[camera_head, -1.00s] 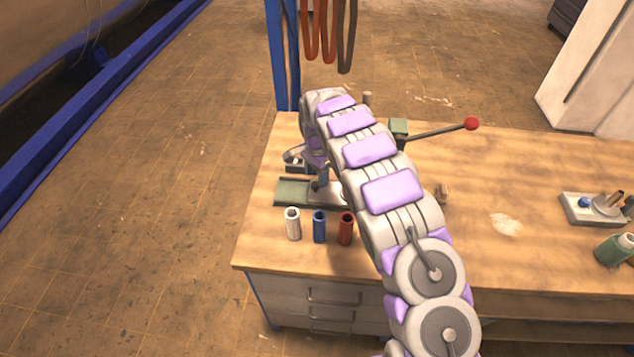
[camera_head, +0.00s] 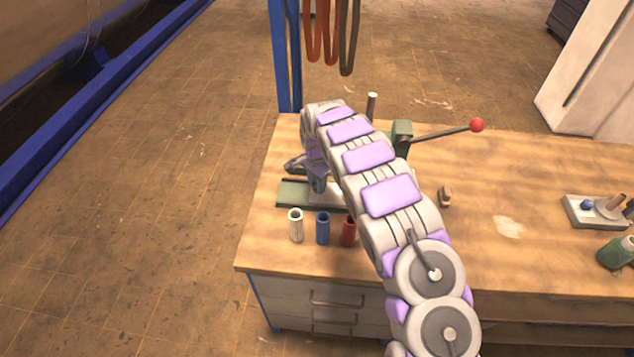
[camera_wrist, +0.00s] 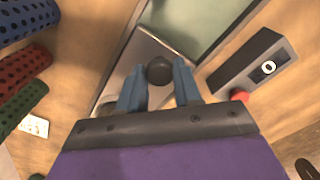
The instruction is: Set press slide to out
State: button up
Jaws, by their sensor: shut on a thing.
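The press stands on the wooden bench, mostly behind my arm. Its green head (camera_head: 402,136) and lever with a red ball (camera_head: 477,125) show to the right of the arm. Its green base (camera_head: 292,194) shows to the left, with the pale metal slide (camera_head: 328,196) on it. In the wrist view the slide (camera_wrist: 143,50) is a grey plate beside the green base (camera_wrist: 195,18). My gripper (camera_wrist: 159,78) has its two blue fingers shut on the slide's dark round knob (camera_wrist: 159,69). In the head view the fingers are partly hidden by the arm.
White (camera_head: 296,225), blue (camera_head: 323,228) and red (camera_head: 349,231) cylinders stand in front of the press. A grey box with a display reading 0 (camera_wrist: 263,68) is beside the base. The bench's middle right is mostly clear.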

jog(key=shift+d, duration=0.15)
jog(key=shift+c, duration=1.4)
jog(key=shift+d, duration=0.2)
grip_shut()
jog(key=shift+w, duration=0.1)
jog(key=a, duration=0.3)
jog(key=a+p, duration=0.1)
jog(key=a, duration=0.3)
jog(key=a+p, duration=0.1)
jog(key=a, duration=0.3)
jog(key=shift+w+a, duration=0.15)
jog(key=shift+w, duration=0.1)
jog(key=shift+r, duration=0.15)
jog(key=o, duration=0.7)
grip_release()
jog(key=shift+a, duration=0.1)
jog(key=shift+c, duration=0.2)
jog(key=o, duration=0.3)
jog(key=shift+a, duration=0.25)
